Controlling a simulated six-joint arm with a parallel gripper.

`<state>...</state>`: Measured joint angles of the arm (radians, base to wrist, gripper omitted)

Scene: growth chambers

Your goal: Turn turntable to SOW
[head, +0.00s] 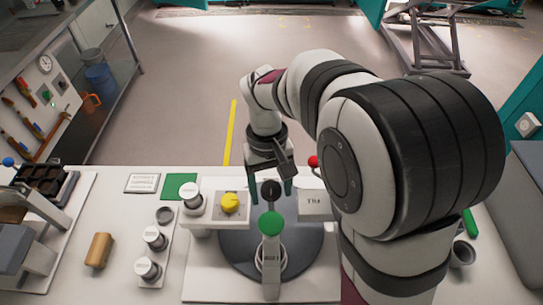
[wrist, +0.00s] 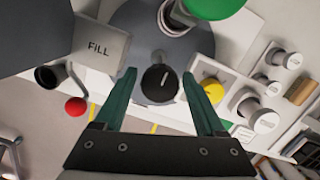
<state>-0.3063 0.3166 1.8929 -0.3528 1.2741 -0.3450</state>
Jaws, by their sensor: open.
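The turntable (head: 232,262) is a dark grey disc on a white base in the middle of the bench. It also shows in the wrist view (wrist: 128,22). A round black knob (wrist: 159,82) with a white mark stands at its far edge; in the head view the knob (head: 270,188) is between my fingers. My gripper (head: 271,192) is open, its two teal fingers pointing down on either side of the knob. In the wrist view the gripper (wrist: 159,76) shows gaps between fingers and knob. No SOW label is readable; a white box (wrist: 97,48) reads FILL.
A green-capped post (head: 270,222) rises over the turntable, close to my fingers. A yellow knob (head: 230,203) on a white block is just left, with white-capped jars (head: 153,238) beyond. A red ball (head: 313,162) is right of my gripper.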

